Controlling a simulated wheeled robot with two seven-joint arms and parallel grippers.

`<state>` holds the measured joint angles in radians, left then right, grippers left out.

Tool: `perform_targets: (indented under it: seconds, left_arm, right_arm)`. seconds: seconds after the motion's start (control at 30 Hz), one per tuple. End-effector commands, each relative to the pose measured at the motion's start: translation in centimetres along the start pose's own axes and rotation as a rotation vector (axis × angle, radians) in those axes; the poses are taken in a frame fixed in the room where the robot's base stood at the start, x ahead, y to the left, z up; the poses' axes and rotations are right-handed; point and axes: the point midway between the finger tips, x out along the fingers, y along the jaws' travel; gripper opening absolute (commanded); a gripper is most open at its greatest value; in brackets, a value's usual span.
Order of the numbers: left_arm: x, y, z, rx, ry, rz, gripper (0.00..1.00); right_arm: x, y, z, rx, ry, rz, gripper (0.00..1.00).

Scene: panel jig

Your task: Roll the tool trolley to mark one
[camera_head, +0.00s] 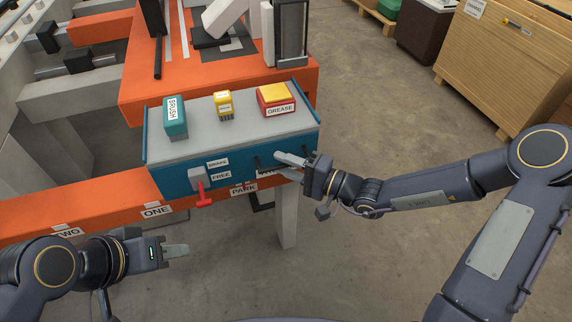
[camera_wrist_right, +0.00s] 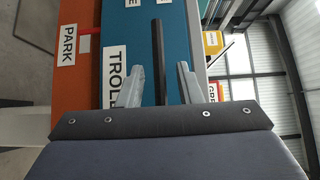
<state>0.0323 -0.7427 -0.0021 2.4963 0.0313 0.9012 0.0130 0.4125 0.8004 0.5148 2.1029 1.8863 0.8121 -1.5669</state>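The tool trolley (camera_head: 245,140) is a teal box with a grey top, standing along the orange rail (camera_head: 95,203). The rail carries the labels TWO (camera_head: 68,232), ONE (camera_head: 157,210) and PARK (camera_head: 243,189). The trolley's front is above PARK, to the right of ONE. A red lever (camera_head: 203,196) hangs down beside the BRAKE and FREE labels (camera_head: 220,176). My right gripper (camera_head: 290,167) is at the trolley's right front. In the right wrist view its open fingers (camera_wrist_right: 160,85) stand either side of a dark handle bar (camera_wrist_right: 158,50), with gaps. My left gripper (camera_head: 177,251) is near ONE, apart from the trolley.
A green BRUSH box (camera_head: 175,120), a small yellow item (camera_head: 224,106) and a red-and-yellow GREASE box (camera_head: 276,99) stand on the trolley top. An orange bench (camera_head: 215,65) lies behind. A wooden crate (camera_head: 505,70) stands at the back right. The floor right of the trolley is clear.

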Motion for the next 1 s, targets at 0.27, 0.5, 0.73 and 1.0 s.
perform_targets:
  seconds: [0.27, 0.5, 0.73, 1.0]
  left_arm:
    - [0.00, 0.00, 0.00, 0.000, 0.000, 0.000, 0.36]
    - [0.00, 0.00, 0.01, 0.000, 0.000, 0.000, 0.36]
    - [0.00, 0.00, 0.01, 0.000, 0.000, 0.000, 0.36]
    - [0.50, -0.23, 0.25, 0.000, 0.000, 0.000, 0.36]
  right_arm:
    - [0.06, -0.02, 0.02, 0.000, 0.000, 0.000, 0.26]
    - [0.04, -0.02, 0.02, 0.000, 0.000, 0.000, 0.00]
    - [0.04, -0.01, 0.02, 0.000, -0.001, 0.000, 0.00]
    - [0.17, 0.14, 0.19, 0.000, -0.002, 0.000, 0.00]
